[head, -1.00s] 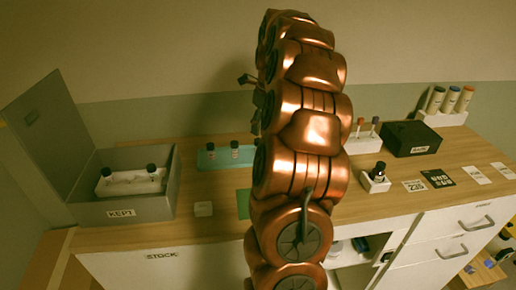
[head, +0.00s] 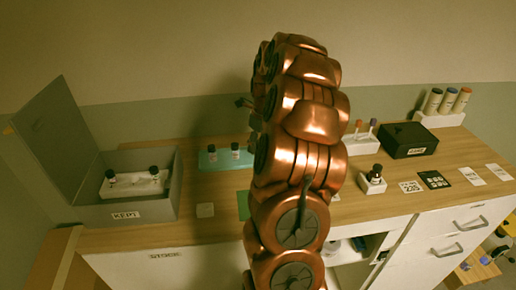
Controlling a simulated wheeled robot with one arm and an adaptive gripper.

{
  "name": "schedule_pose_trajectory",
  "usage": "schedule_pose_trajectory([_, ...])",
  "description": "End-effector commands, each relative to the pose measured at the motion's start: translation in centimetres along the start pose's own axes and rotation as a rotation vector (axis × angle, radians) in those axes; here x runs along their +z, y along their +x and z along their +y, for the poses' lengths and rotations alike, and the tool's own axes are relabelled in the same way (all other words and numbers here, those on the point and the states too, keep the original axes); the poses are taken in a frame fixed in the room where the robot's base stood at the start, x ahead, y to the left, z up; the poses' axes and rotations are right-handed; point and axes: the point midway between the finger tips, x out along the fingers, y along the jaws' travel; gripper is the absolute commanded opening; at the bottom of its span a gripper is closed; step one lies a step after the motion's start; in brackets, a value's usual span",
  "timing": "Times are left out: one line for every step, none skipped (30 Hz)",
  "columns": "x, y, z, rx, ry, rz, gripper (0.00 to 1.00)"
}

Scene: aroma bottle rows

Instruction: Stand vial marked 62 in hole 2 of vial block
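A white block (head: 133,189) with holes sits inside the open grey box labelled KEPT. Two dark-capped vials stand in it, one at the left (head: 110,177) and one at the right (head: 153,171). Two more dark-capped vials (head: 235,150) stand on a teal tray (head: 222,164). Another dark-capped vial (head: 376,171) stands in a small white holder (head: 372,186) right of my arm. I cannot read the number 62 on any vial. My gripper (head: 244,103) shows only as small dark parts left of my arm, above and behind the teal tray. Its fingers are mostly hidden.
The grey box (head: 172,205) has its lid raised at the left. A dark box (head: 408,140), a rack of tubes (head: 440,119) and several cards (head: 436,180) are at the right. My arm hides the counter's middle.

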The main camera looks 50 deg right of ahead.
Motion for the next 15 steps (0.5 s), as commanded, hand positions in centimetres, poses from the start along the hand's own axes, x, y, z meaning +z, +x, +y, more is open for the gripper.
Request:
schedule_pose_trajectory([0.00,0.02,0.01,0.000,0.000,0.000,0.54])
schedule_pose_trajectory([0.00,0.02,0.01,0.000,0.000,0.000,0.51])
schedule_pose_trajectory([0.00,0.02,0.00,0.000,0.000,0.000,0.47])
schedule_pose_trajectory([0.00,0.02,0.00,0.000,0.000,0.000,0.44])
schedule_pose_trajectory([0.00,0.02,0.00,0.000,0.000,0.000,0.41])
schedule_pose_trajectory([-0.01,0.02,0.00,0.000,0.000,0.000,0.36])
schedule_pose_trajectory([-0.01,0.02,0.00,0.000,0.000,0.000,0.33])
schedule_pose_trajectory([-0.01,0.02,0.00,0.000,0.000,0.000,0.30])
schedule_pose_trajectory([-0.01,0.01,0.00,0.000,0.000,0.000,0.26])
schedule_pose_trajectory([-0.01,0.01,0.00,0.000,0.000,0.000,0.23])
schedule_pose_trajectory([-0.01,0.01,0.00,0.000,0.000,0.000,0.20])
schedule_pose_trajectory([-0.01,0.01,0.00,0.000,0.000,0.000,0.16])
schedule_pose_trajectory([-0.01,0.02,0.00,0.000,0.000,0.000,0.12])
schedule_pose_trajectory([-0.01,0.02,0.00,0.000,0.000,0.000,0.09])
schedule_pose_trajectory([-0.01,0.02,0.00,0.000,0.000,0.000,0.06])
